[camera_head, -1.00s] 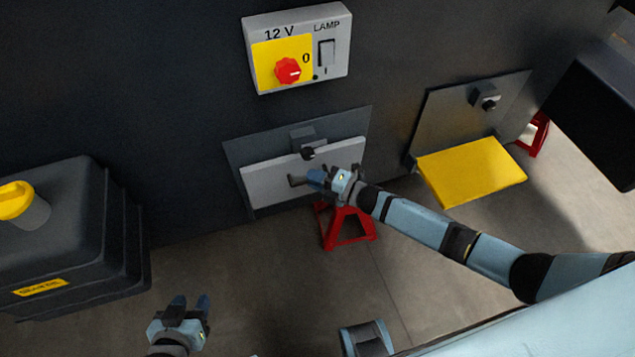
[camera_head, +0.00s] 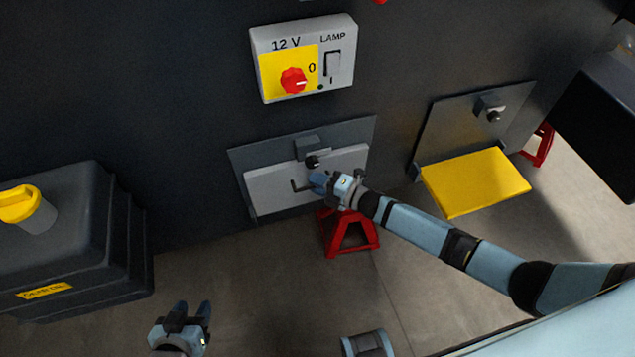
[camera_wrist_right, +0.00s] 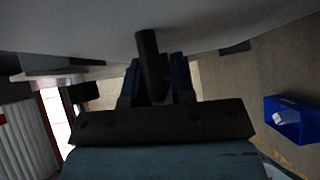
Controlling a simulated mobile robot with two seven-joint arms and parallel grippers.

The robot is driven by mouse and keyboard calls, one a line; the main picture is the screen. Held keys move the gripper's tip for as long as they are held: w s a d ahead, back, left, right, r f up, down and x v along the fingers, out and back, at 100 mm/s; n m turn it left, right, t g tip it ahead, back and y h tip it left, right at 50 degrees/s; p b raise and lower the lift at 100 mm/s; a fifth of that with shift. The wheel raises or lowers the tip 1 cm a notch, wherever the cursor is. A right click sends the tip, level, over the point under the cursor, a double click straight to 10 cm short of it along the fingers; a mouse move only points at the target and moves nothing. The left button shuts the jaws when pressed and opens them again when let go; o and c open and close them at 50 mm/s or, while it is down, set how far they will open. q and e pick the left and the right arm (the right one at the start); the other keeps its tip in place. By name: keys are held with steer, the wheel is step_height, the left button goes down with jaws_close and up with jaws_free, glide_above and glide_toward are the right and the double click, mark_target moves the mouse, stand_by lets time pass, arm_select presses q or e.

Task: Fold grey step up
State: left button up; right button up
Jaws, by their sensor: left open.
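The grey step (camera_head: 335,168) is a light grey panel in front of a dark backing plate (camera_head: 240,157) on the machine wall. It stands upright or nearly so, with its upper edge by a small latch block with a black knob (camera_head: 312,162). A dark bent handle (camera_head: 298,186) sticks out of its face. My right gripper (camera_head: 317,183) is at this handle. In the right wrist view the handle (camera_wrist_right: 149,60) lies between the two fingers (camera_wrist_right: 155,85), which appear closed on it. My left gripper (camera_head: 190,312) is open and empty, low over the floor.
A yellow step (camera_head: 475,182) is folded down at the right, below its own latch. A 12 V lamp switch box (camera_head: 343,92) is above the grey step. A red stand (camera_head: 350,240) is below it. A dark tank (camera_head: 70,235) is at the left. A blue bin (camera_wrist_right: 290,118) shows in the wrist view.

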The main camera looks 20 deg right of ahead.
steer(key=v, duration=1.3)
steer(key=shift+s+d, duration=0.3)
